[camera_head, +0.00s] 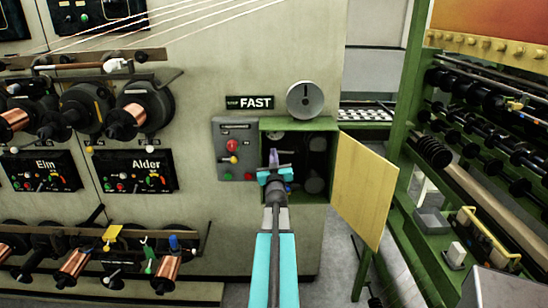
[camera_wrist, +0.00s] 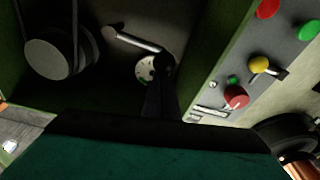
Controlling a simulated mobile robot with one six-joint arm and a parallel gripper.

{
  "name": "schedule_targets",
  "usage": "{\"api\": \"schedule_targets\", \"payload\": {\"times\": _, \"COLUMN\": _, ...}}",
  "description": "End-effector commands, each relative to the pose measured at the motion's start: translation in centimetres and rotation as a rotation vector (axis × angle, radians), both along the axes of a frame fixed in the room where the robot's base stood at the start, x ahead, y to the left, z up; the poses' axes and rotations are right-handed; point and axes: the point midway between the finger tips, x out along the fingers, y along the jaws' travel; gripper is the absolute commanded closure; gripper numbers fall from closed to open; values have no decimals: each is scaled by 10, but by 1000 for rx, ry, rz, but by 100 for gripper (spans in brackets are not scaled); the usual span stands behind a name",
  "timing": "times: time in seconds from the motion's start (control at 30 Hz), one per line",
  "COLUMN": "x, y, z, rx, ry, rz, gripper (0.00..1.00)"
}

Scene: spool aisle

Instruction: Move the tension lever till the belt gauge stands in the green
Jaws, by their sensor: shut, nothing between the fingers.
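The tension lever (camera_wrist: 136,41) looks like a pale metal rod inside the green cabinet (camera_head: 326,125). In the wrist view its right end lies close to my fingertips; I cannot tell whether they touch. A small pale round dial, seemingly the belt gauge (camera_wrist: 145,70), sits just below the rod, partly hidden by my fingers. Its needle and any green band are too small to read. My gripper (camera_head: 273,160) reaches into the cabinet opening; it also shows in the wrist view (camera_wrist: 162,68), with its dark fingers together and empty.
A grey pulley with a belt (camera_wrist: 50,58) is inside the cabinet. The yellow door (camera_head: 362,190) stands open at right. A grey panel (camera_head: 234,150) with coloured buttons and a knob adjoins the cabinet's left side. Copper spools (camera_head: 128,120) are farther left; a green-framed machine stands at right.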

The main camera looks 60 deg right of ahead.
Motion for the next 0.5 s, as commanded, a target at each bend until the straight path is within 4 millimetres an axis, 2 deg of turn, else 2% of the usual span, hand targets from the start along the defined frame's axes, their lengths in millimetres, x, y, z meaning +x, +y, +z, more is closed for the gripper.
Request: {"api": "schedule_targets", "payload": {"times": 0.5, "x": 2, "y": 1, "z": 6, "rx": 0, "ry": 0, "rz": 1, "gripper": 100}}
